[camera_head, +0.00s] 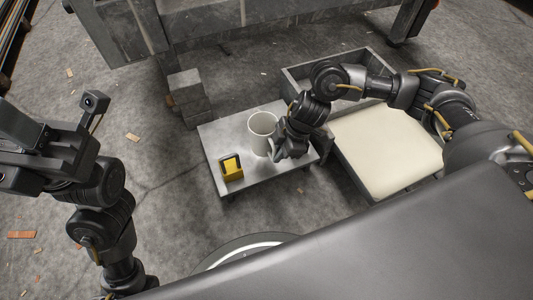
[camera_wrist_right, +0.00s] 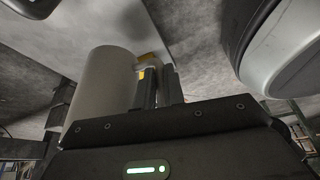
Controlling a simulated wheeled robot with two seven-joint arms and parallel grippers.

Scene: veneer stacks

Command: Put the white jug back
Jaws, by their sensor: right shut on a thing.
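The white jug (camera_head: 262,132) is upright at the small grey table (camera_head: 215,138), its open top facing up. I cannot tell whether its base touches the tabletop. My right gripper (camera_head: 277,150) is at the jug's right side, shut on its handle. In the right wrist view the jug (camera_wrist_right: 103,88) is a large pale cylinder beside the fingers (camera_wrist_right: 160,88), and the handle is mostly hidden. My left gripper (camera_head: 15,157) is far from the jug at the left edge, its fingers apart and empty, partly cut off by the frame.
A yellow and black object (camera_head: 231,167) sits near the table's front left corner. A cream-topped stack (camera_head: 388,150) lies right of the table, with a grey open box (camera_head: 300,80) behind. Grey blocks (camera_head: 188,97) stand at the back left. The floor at left has scattered chips.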

